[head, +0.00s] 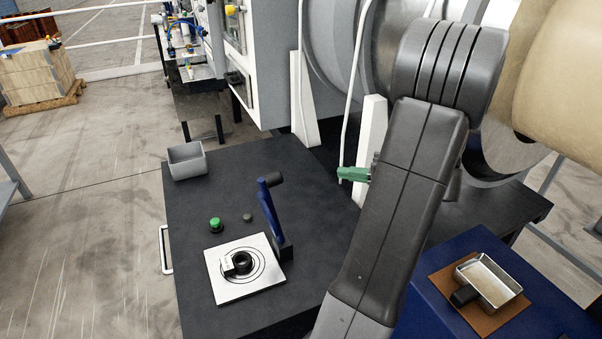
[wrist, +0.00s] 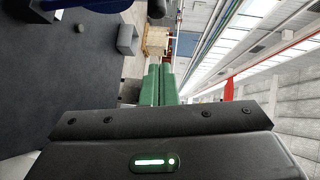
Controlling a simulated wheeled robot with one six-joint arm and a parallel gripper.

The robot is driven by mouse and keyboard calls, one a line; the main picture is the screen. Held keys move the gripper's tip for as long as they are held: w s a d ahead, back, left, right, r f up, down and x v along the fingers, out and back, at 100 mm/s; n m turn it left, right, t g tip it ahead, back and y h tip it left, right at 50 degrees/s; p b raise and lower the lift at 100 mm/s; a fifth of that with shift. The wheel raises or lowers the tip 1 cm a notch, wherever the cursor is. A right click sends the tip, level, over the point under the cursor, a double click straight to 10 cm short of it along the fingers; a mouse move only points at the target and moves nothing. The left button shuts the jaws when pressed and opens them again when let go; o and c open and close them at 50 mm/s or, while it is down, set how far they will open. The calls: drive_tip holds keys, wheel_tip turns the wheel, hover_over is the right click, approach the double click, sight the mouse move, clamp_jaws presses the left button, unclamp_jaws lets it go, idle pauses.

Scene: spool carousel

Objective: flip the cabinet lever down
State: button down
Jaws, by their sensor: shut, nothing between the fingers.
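The cabinet lever (head: 269,212) is a blue arm with a black knob at its top. It stands up, leaning slightly, from a dark mount on the dark cabinet top (head: 205,200). In the wrist view part of the blue lever (wrist: 85,5) and what looks like its black knob (wrist: 157,9) show at the top edge. My gripper (head: 344,174) has green fingers, shut and empty, and is right of the lever, apart from it. The fingers also show pressed together in the wrist view (wrist: 158,84).
The cabinet top also holds a grey bin (head: 187,162), a green button (head: 215,224), a small black button (head: 247,217) and a white dial plate (head: 236,292). White supports (head: 371,140) and large spools stand behind my arm. A metal pan (head: 490,278) lies on a brown mat at right.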

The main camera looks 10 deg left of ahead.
drive_tip(key=s+p+x, duration=0.2)
drive_tip(key=p+x, duration=0.1)
drive_tip(key=x, duration=1)
drive_tip(key=shift+s+a+f, duration=0.2)
drive_tip(key=shift+s, duration=0.2)
